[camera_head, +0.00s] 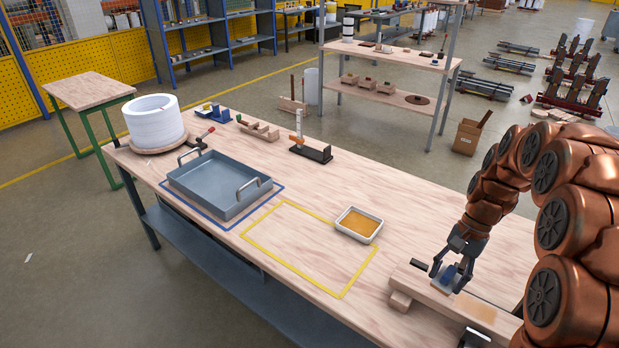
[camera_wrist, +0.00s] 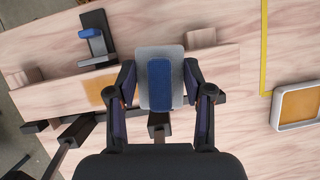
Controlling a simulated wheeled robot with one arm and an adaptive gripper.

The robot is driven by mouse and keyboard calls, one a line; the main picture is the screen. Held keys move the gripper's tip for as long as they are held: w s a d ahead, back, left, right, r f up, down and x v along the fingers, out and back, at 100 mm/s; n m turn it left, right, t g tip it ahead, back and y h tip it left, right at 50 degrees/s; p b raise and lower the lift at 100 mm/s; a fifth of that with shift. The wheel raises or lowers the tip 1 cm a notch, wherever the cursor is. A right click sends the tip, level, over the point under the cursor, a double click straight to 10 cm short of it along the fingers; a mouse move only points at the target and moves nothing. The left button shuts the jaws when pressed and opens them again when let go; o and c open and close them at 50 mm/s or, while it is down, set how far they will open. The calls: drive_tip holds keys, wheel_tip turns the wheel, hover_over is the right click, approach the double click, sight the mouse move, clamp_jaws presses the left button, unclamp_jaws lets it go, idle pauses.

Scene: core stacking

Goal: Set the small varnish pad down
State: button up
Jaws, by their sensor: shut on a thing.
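My gripper (camera_head: 449,264) is shut on the small varnish pad (camera_head: 445,281), a grey plate with a blue strip on top. In the wrist view the pad (camera_wrist: 175,53) sits between both fingers of my gripper (camera_wrist: 158,75). The pad is over the wooden board (camera_head: 420,287) at the front right of the bench, lying about level. I cannot tell whether it touches the board. The board has an amber patch (camera_head: 481,311), also in the wrist view (camera_wrist: 96,90). A white tray (camera_head: 377,236) with amber varnish (camera_head: 359,223) stands to the left.
A yellow outlined rectangle (camera_head: 296,261) on the bench is empty. A grey-blue pan (camera_head: 215,198) stands inside a blue outline further left. A white roll (camera_head: 155,120) and small tools stand at the back. A black holder with a blue part (camera_wrist: 94,39) is at the board's end.

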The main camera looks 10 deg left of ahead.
drive_tip(key=w+n+h, duration=0.1)
drive_tip(key=w+n, duration=0.1)
drive_tip(key=w+a+n, duration=0.1)
drive_tip(key=w+n, duration=0.1)
drive_tip(key=w+f+n+h, duration=0.1)
drive_tip(key=w+n, duration=0.1)
drive_tip(key=shift+w+a+n+g+h, duration=0.3)
drive_tip(key=shift+w+a+g, duration=0.05)
drive_tip(key=shift+g, duration=0.05)
drive_tip(key=shift+d+r, duration=0.1)
